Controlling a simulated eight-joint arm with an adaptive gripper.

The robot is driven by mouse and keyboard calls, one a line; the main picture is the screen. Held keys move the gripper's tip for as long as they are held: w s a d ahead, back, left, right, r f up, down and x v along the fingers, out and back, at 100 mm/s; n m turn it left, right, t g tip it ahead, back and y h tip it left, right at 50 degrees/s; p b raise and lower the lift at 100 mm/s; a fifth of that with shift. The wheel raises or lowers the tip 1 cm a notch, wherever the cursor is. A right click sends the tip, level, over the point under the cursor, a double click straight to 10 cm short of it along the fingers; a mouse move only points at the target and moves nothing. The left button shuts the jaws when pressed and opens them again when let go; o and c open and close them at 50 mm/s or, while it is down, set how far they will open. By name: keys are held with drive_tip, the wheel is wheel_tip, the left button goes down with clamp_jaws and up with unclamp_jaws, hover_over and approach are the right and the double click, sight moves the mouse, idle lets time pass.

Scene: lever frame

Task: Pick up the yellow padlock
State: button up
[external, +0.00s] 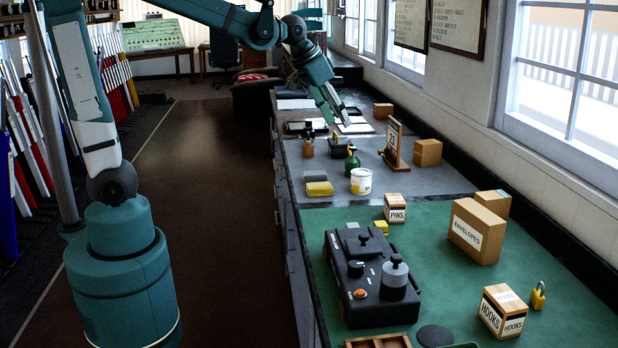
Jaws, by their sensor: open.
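The yellow padlock (538,297) stands on the green mat at the lower right, just right of the box marked HOOKS. Its shackle points up. My gripper (339,116) is open and empty, high over the far part of the bench. It is well away from the padlock, which sits much nearer the camera.
The HOOKS box (502,311) stands close beside the padlock. Behind it are the ENVELOPES box (477,231) and a black device (371,277) with knobs. A PINS box (395,208), a white tin (361,181) and a calendar stand (394,145) lie farther back. Green mat (440,262) is bare mid-bench.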

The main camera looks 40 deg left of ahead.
drive_tip(key=d+f+m+g+h+p, duration=0.1)
drive_tip(key=d+f+m+p, duration=0.1)
drive_tip(key=d, duration=1.5)
drive_tip(key=d+f+m+g+p, duration=0.1)
drive_tip(key=d+f+m+p, duration=0.1)
drive_tip(key=d, duration=1.6)
drive_tip(key=s+d+f, duration=0.2)
drive_tip(key=d, duration=0.3)
drive_tip(key=s+d+f+m+p, duration=0.1)
drive_tip(key=s+d+f, duration=0.1)
drive_tip(key=d, duration=0.3)
drive_tip(key=s+d+f+m, duration=0.1)
drive_tip(key=s+d+f, duration=0.1)
drive_tip(key=d, duration=0.3)
drive_tip(key=shift+s+g+p, duration=0.35)
drive_tip(key=shift+s+g, duration=0.05)
drive_tip(key=shift+s, duration=0.1)
drive_tip(key=m+p, duration=0.2)
approach(539, 292)
drive_tip(key=w+f, duration=0.1)
drive_tip(key=shift+s+f+g, duration=0.1)
drive_tip(key=shift+f+g, duration=0.05)
drive_tip(key=shift+g, duration=0.25)
drive_tip(key=shift+d, duration=0.1)
drive_tip(key=shift+x, duration=1.3)
drive_tip(key=shift+d+f, duration=0.1)
drive_tip(key=shift+f, duration=0.05)
